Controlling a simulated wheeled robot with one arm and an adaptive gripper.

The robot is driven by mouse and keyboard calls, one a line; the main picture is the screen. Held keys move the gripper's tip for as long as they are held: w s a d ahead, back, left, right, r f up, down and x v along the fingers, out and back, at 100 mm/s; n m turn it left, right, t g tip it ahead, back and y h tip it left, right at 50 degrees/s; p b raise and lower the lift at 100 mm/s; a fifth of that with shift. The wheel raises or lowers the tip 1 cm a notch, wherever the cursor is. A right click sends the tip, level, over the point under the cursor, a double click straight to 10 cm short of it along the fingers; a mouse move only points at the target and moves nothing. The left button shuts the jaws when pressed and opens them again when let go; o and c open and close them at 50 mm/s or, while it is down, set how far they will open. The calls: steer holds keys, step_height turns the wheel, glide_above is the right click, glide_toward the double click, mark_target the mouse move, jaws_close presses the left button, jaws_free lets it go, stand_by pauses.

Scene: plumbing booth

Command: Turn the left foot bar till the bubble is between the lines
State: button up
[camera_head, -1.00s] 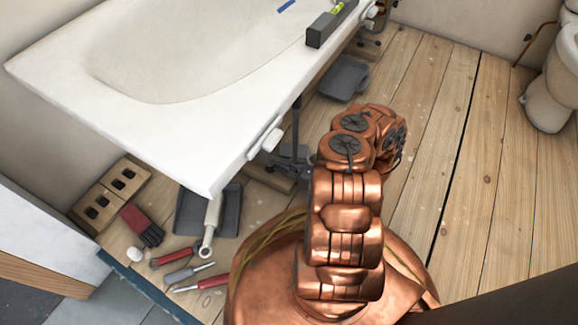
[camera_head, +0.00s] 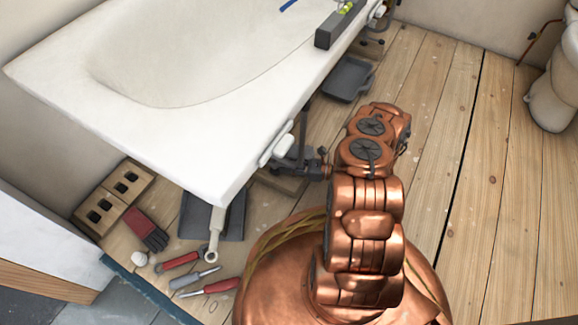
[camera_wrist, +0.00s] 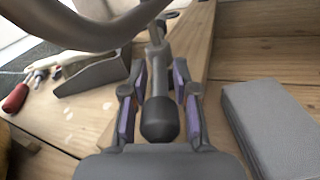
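The white bath (camera_head: 252,137) fills the upper left of the head view. A dark grey spirit level (camera_head: 329,37) with a yellow-green vial lies on its rim; the bubble is too small to read. In the wrist view, a grey foot bar (camera_wrist: 157,62) with a dark rounded end (camera_wrist: 160,120) points toward the camera. My gripper (camera_wrist: 159,92) is open, its purple-padded fingers on either side of the bar with visible gaps. In the head view my gripper (camera_head: 315,167) is low beside the bath's near right edge, and the bar is hard to make out.
Grey trays (camera_head: 347,78) lie beneath the bath edge. A grey block (camera_wrist: 268,125) sits right of my gripper. Open floorboards lie right.

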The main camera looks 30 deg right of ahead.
steer(key=shift+o, duration=0.5)
steer(key=shift+d, duration=0.1)
steer(key=v, duration=1.2)
